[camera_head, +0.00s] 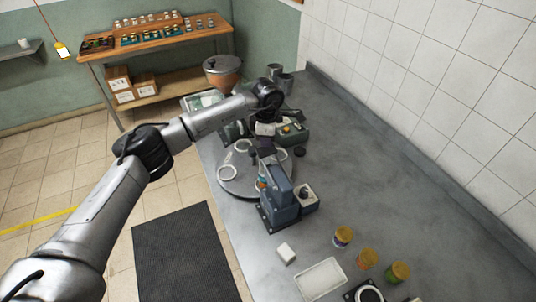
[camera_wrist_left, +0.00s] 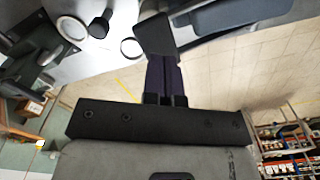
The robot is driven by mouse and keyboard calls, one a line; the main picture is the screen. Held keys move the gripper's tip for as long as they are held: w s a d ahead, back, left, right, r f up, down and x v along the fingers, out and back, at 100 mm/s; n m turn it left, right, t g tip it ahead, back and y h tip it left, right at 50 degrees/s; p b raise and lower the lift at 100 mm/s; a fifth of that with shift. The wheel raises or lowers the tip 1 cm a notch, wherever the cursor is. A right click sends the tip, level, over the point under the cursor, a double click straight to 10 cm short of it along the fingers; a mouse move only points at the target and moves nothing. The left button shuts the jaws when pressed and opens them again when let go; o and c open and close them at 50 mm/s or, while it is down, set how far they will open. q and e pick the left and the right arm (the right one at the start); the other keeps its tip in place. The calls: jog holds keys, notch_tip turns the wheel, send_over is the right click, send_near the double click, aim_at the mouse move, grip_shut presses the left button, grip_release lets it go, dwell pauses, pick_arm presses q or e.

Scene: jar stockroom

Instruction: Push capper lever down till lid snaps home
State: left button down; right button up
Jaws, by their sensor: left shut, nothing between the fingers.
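The blue-grey capper (camera_head: 281,206) stands on the grey bench beside a round plate. My left arm reaches over from the left, and my left gripper (camera_head: 265,152) points down just above the capper's top. In the left wrist view, my left gripper's dark fingers (camera_wrist_left: 164,75) are shut together with nothing between them. Their tips are close to a dark block (camera_wrist_left: 155,36) in front of the capper's blue body (camera_wrist_left: 240,14); I cannot tell whether they touch. The lever is not clearly distinguishable. A small orange and blue jar (camera_head: 262,184) is partly hidden at the capper. My right gripper is not in view.
The round plate (camera_head: 228,187) carries white rings. A green control box (camera_head: 293,133) stands behind. The bench's right side is clear up to the tiled wall (camera_head: 420,60).

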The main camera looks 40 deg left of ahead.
aim_at(266, 149)
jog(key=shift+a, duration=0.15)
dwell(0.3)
pick_arm(q)
jog(key=shift+f, duration=0.15)
jog(key=shift+f+b, duration=0.65)
jog(key=shift+f, duration=0.3)
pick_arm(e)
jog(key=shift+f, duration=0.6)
pick_arm(q)
jog(key=shift+f, duration=0.25)
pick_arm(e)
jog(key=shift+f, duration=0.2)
pick_arm(q)
jog(key=shift+a+f+b, duration=0.15)
jog(key=shift+f+b, duration=0.85)
jog(key=shift+f, duration=0.4)
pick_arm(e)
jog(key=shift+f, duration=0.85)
pick_arm(q)
jog(key=shift+r, duration=0.1)
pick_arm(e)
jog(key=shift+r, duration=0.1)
